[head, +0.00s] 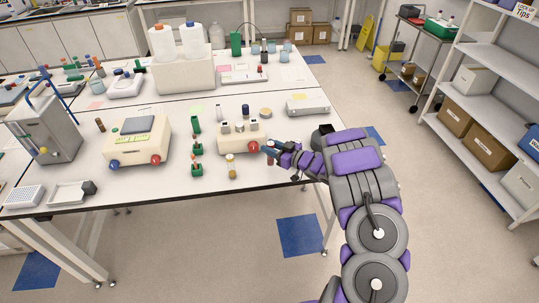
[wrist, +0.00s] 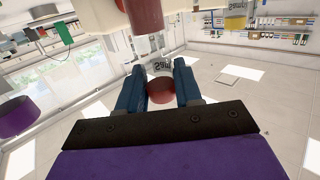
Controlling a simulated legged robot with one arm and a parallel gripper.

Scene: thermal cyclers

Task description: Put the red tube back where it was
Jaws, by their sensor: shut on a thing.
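My gripper (head: 273,151) is at the right part of the lab bench, just right of a small cream device (head: 238,136) with a red knob (head: 253,146). In the wrist view its blue fingers (wrist: 160,92) are closed around the red tube (wrist: 161,90), its red cap between them and a labelled clear part beyond. In the head view the fingers mostly hide the tube. Small green racks (head: 197,170) with tubes stand left of the device. I cannot tell which spot the red tube came from.
A larger cream device (head: 137,140) with blue and red knobs stands further left. A yellow-capped vial (head: 230,160) stands in front of the small device. A flat white instrument (head: 307,104) lies behind my gripper. Bare bench shows near the front edge (head: 215,192).

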